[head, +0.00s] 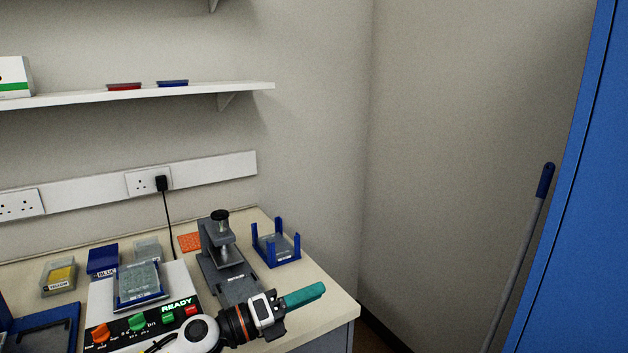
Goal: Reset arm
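My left gripper (303,296) comes in from the bottom left, over the front right part of the bench (325,325). A single teal, bar-like shape sticks out at its tip, pointing right. I see no gap between fingertips, and I cannot tell whether they are open or shut. My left wrist, with black, orange and silver parts, hides the bench behind it. My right gripper is not in view.
A grey stand (228,275) with a black knob is just behind my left wrist. A blue four-post rack (277,250) stands to its right. A white READY device (180,290) bears a plate. A blue cabinet (575,200) and a leaning pole (520,255) are at right.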

